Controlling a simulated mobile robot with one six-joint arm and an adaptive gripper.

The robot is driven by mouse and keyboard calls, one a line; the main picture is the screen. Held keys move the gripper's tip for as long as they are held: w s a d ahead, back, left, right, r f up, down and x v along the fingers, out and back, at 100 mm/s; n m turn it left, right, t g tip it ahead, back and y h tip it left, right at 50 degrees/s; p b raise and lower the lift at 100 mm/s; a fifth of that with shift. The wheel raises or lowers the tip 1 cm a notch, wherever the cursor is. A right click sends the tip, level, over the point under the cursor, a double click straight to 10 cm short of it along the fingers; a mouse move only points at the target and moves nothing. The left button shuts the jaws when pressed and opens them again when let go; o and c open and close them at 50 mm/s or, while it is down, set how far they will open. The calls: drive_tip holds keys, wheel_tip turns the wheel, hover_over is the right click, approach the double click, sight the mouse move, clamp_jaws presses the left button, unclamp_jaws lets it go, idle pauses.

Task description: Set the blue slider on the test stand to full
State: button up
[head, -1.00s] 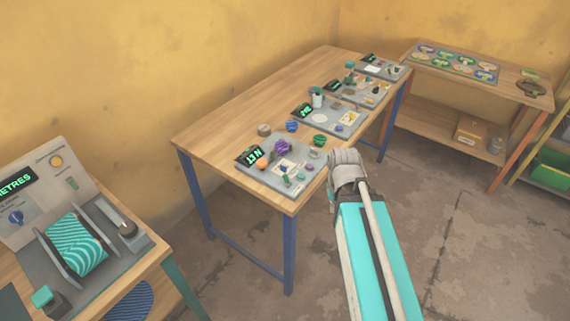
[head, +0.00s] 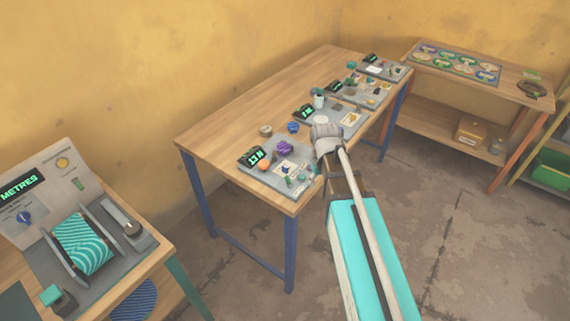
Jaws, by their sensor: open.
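A row of grey test panels with dark, green-lit displays stands on the long wooden table (head: 235,120) in the head view. The nearest panel (head: 248,168) has a display (head: 256,157) that seems to read 13 N. On it are an orange knob (head: 264,166), a purple part (head: 284,147) and a small blue part (head: 285,169) on a white patch. I cannot tell whether this blue part is the slider, or how it is set. My arm reaches from the lower right over the table's front edge. Its pale joint covers part of the panels, and I see no gripper fingers.
At left, a bench holds a machine with a METRES display (head: 18,187) and a teal striped roll (head: 83,243). At back right, a shelf table carries a tray of coloured discs (head: 455,62). The floor before the long table is clear.

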sight(285, 166)
drive_tip(key=w+a+r+n+p, duration=0.2)
drive_tip(key=w+a+n, duration=0.1)
drive_tip(key=w+a, duration=0.2)
drive_tip(key=w+a+r+n+p, duration=0.2)
drive_tip(key=w+a, duration=0.3)
drive_tip(key=w, duration=0.5)
drive_tip(key=shift+w+a+r+n, duration=0.3)
drive_tip(key=shift+r+n, duration=0.1)
drive_tip(key=shift+n, duration=0.5)
drive_tip(key=shift+f, duration=0.15)
wheel_tip(285, 166, down, 14)
drive_tip(key=b, duration=1.4)
drive_tip(key=shift+r, duration=0.25)
drive_tip(key=shift+c, duration=0.2)
clamp_jaws()
drive_tip(key=shift+d, duration=0.1)
